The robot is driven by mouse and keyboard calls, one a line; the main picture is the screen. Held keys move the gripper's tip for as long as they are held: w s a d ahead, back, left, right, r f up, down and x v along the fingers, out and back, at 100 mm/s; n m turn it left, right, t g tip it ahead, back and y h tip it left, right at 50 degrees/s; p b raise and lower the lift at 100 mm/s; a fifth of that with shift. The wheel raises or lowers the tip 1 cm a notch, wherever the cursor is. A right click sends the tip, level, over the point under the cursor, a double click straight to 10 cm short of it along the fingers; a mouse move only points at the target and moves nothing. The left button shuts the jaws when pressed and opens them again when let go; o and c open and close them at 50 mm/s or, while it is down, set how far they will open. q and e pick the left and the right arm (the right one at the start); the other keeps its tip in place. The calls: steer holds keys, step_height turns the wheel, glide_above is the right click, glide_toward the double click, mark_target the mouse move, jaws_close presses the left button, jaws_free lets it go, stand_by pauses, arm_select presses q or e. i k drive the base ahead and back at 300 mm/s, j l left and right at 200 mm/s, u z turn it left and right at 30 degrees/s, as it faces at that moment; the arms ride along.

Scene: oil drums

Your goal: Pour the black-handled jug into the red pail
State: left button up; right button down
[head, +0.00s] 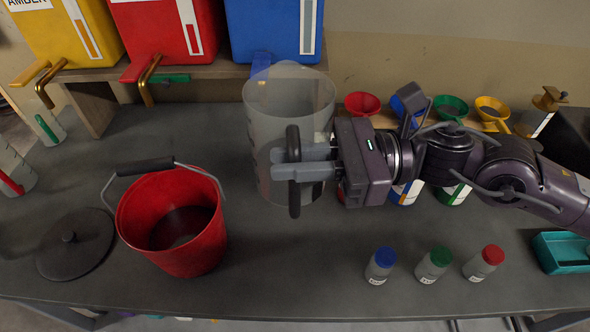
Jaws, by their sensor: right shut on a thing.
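The red pail (200,248) stands open on the grey bench at the left, its black-gripped wire handle raised at the back. Its inside looks dark at the bottom. The clear jug (290,100) is right of the pail and looks upright. Its black handle (294,206) faces me. My right gripper (292,162) reaches in from the right and is shut on this handle, its grey fingers in front of the jug. I cannot tell whether the jug touches the bench or how much is in it. My left gripper is not in view.
A dark lid (75,245) lies left of the pail. Yellow, red and blue drums (165,30) stand on a shelf at the back. Several colored funnels (450,106) sit behind my right arm. Small capped bottles (433,265) and a teal tray (562,252) are at the front right.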

mark_target(172, 215)
steer(key=k, duration=1)
